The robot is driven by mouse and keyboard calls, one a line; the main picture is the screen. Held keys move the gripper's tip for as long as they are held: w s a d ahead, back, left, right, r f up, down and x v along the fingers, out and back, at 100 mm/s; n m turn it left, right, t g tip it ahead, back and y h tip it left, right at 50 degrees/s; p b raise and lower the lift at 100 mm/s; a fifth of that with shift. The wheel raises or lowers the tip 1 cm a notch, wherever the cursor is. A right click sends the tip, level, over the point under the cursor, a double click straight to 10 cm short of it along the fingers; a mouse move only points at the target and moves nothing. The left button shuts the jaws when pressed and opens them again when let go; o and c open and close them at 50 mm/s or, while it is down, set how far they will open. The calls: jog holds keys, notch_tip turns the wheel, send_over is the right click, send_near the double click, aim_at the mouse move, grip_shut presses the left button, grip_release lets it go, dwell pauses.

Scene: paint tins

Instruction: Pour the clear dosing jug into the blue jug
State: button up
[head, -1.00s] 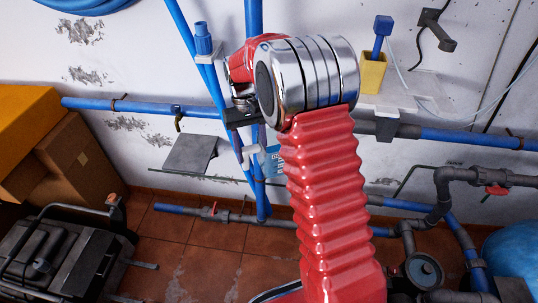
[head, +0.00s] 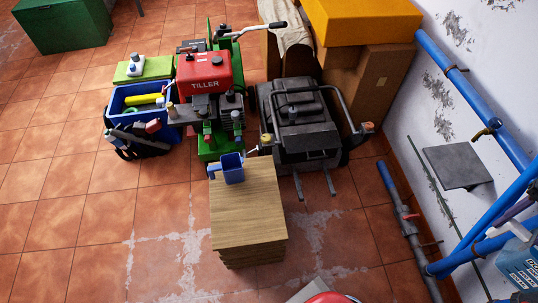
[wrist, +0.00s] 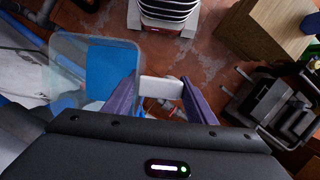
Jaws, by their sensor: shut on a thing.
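The clear dosing jug (wrist: 68,60) is at the left of the wrist view, with a large blue patch on it. Its white handle (wrist: 160,90) is between the purple fingers of my gripper (wrist: 158,92), which is shut on it. Part of the jug (head: 520,262) also shows at the lower right edge of the head view, with white lettering on blue. I cannot tell how much is in it. The blue jug (head: 233,168) stands upright on the far end of a wooden-topped stand (head: 246,212), well left of and apart from the held jug.
Behind the stand are a red and green tiller (head: 205,75), a blue crate (head: 128,112) and a dark machine with a bar handle (head: 305,120). Boxes (head: 365,70) stand against the wall. Blue pipes (head: 470,90) run along the wall. Tiled floor is clear left of the stand.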

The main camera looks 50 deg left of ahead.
dwell(0.4)
jog(key=x, duration=1.5)
jog(key=shift+w, duration=0.2)
jog(key=shift+s, duration=0.1)
